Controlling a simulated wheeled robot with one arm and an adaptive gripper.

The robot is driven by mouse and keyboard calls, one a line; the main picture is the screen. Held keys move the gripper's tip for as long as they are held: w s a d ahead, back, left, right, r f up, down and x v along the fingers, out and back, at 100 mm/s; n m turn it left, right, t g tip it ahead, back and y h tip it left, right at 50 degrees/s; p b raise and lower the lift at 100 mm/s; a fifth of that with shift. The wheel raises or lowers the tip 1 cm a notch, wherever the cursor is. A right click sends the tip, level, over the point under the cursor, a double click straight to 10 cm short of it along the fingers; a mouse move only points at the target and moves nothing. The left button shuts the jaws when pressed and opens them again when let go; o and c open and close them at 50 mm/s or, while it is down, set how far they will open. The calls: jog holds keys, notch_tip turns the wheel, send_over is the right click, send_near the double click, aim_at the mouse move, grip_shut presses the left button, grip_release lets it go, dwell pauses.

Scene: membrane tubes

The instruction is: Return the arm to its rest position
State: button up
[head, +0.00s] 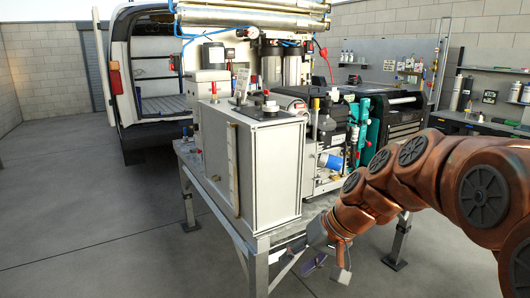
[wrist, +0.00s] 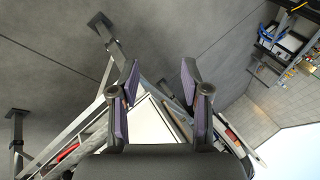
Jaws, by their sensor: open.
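My copper-coloured arm (head: 405,170) reaches in from the right edge of the head view and bends down in front of the metal equipment stand. My gripper (head: 328,268) hangs low beside the stand's front right side, with part of it hard to make out. In the wrist view my gripper (wrist: 159,72) has its two dark fingers with purple pads spread apart. Nothing is held between them. A pale panel and stand parts show behind the fingers.
The stand (head: 258,243) carries a large grey tank (head: 270,175), pumps, filters and long membrane tubes (head: 250,18). A white van (head: 150,75) is behind it. A workbench (head: 480,122) runs along the right wall. The floor (head: 90,225) at left is clear.

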jog(key=s+d+f+g+h+p, duration=0.1)
jog(key=s+d+h+p, duration=0.1)
jog(key=s, duration=0.6)
jog(key=s+d+f+g+h+p, duration=0.1)
jog(key=s+d+h, duration=0.1)
jog(key=s+d, duration=0.3)
jog(key=s+d+f+g+h+p, duration=0.1)
jog(key=s+d, duration=0.3)
jog(key=s, duration=0.9)
jog(key=shift+s+d+f+g+h+p, duration=0.3)
jog(key=shift+g+h+p, duration=0.25)
jog(key=shift+p, duration=0.25)
jog(key=shift+a, duration=0.15)
